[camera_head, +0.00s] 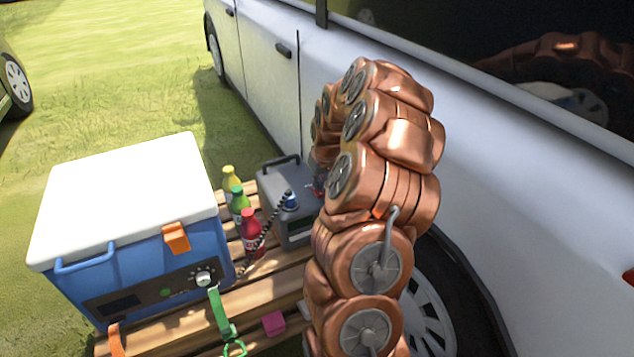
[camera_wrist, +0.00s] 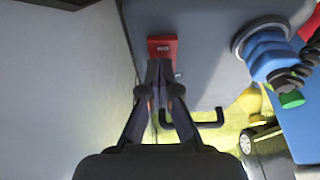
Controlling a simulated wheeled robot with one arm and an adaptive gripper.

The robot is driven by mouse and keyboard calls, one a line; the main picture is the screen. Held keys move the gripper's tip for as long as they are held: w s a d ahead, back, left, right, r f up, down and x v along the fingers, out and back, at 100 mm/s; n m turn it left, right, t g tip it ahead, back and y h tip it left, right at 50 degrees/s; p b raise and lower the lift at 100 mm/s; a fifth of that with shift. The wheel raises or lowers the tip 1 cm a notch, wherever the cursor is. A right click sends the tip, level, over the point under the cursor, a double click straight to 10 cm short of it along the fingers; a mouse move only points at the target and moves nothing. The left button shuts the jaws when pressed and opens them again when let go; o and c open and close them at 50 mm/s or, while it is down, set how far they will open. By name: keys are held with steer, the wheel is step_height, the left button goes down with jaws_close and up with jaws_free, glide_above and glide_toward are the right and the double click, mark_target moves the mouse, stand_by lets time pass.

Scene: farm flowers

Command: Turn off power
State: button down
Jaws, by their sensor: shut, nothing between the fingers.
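A grey power box (camera_head: 272,184) with a dark carry handle stands on the wooden slatted table beside the white car. In the wrist view the box's grey face (camera_wrist: 210,75) fills the middle, with a red switch (camera_wrist: 163,46) bearing a small white marking. The blue plug (camera_wrist: 268,52) is to its right. My gripper (camera_wrist: 160,66) is shut and empty, its tips overlapping the switch's lower part; I cannot tell whether they touch it.
A blue cooler (camera_head: 150,265) with a white lid (camera_head: 130,195) fills the table's left. Yellow (camera_head: 231,178), green (camera_head: 239,203) and red (camera_head: 251,232) bottles stand between cooler and box. A pink block (camera_head: 273,323) lies in front. The car (camera_head: 480,140) closes off the right.

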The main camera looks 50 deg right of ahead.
steer(key=shift+s+a, duration=0.2)
steer(key=shift+s, duration=0.4)
steer(key=shift+r, duration=0.55)
steer(key=p+v, duration=0.2)
steer(key=v, duration=1.1)
steer(key=shift+p, duration=0.35)
